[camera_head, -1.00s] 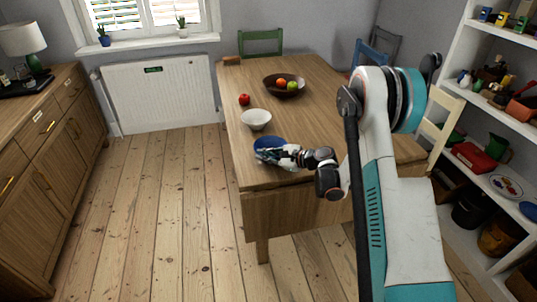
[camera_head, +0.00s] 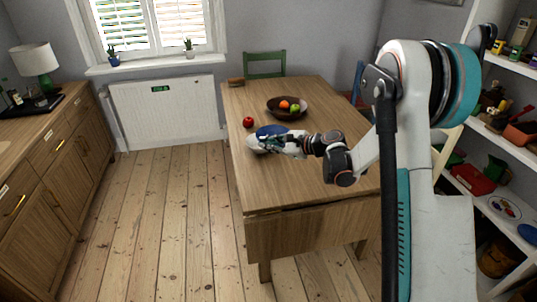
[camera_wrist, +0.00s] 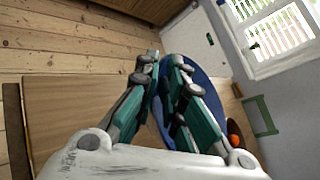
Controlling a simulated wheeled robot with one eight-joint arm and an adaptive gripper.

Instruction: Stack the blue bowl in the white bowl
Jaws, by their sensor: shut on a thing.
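My gripper (camera_head: 272,142) is shut on the rim of the blue bowl (camera_head: 270,130) over the table. In the wrist view my gripper's fingers (camera_wrist: 163,68) pinch the blue bowl's wall (camera_wrist: 205,85), and the bowl extends to the right of them. The white bowl (camera_head: 253,143) shows only in part in the head view, at the left below the blue bowl, with my gripper covering some of it. It is not visible in the wrist view. I cannot tell whether the two bowls touch.
The bowls are near the left edge of the wooden table (camera_head: 300,185). A red apple (camera_head: 248,122) lies just behind them. A dark bowl (camera_head: 274,111) of fruit stands farther back to the right. The near part of the tabletop is clear.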

